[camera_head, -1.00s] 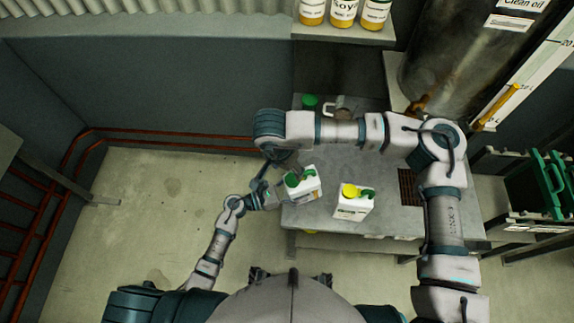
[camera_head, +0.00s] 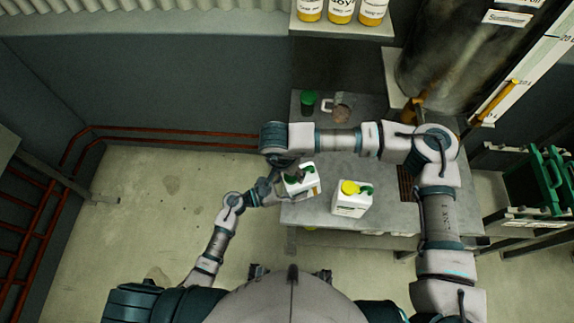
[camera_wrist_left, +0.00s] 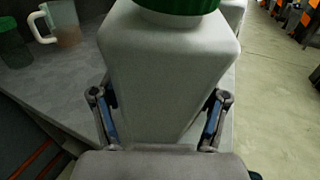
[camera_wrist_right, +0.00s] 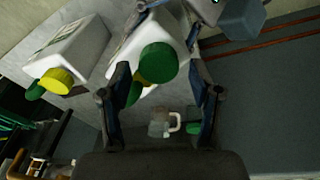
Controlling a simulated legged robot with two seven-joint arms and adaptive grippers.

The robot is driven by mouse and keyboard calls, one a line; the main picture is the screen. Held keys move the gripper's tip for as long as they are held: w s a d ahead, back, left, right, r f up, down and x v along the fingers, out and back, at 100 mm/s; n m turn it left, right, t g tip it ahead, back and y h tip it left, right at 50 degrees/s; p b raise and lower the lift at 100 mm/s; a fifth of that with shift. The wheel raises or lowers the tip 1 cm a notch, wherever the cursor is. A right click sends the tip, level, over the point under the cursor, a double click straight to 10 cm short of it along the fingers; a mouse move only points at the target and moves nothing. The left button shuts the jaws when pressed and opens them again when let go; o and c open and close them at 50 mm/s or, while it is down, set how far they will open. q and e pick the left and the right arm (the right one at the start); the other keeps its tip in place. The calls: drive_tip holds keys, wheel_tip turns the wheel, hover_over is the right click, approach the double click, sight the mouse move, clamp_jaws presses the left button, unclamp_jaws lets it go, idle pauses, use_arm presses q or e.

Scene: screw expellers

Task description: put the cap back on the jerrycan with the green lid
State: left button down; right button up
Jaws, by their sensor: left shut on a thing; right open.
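The white jerrycan with the green lid (camera_head: 301,181) is at the left side of the metal table. My left gripper (camera_wrist_left: 160,118) is shut on its body, one finger on each side. The round green cap (camera_wrist_right: 158,62) shows at the top of this can in the right wrist view, and its lower edge shows in the left wrist view (camera_wrist_left: 180,5). I cannot tell whether it is fully seated. My right gripper (camera_wrist_right: 162,75) is open above the can, its fingers to either side of the cap. In the head view the right wrist partly hides the can's top.
A second white jerrycan (camera_head: 350,200) with a yellow cap stands just right. A dark green jar (camera_head: 308,102) and a clear jug (camera_head: 341,108) stand at the table's back. A large metal tank (camera_head: 450,50) rises at back right. Open floor lies left of the table.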

use_arm(q)
drive_tip(key=shift+r, duration=0.15)
use_arm(e)
drive_tip(key=shift+w+d+f, duration=0.1)
drive_tip(key=shift+d+f, duration=0.05)
drive_tip(key=shift+f, duration=0.6)
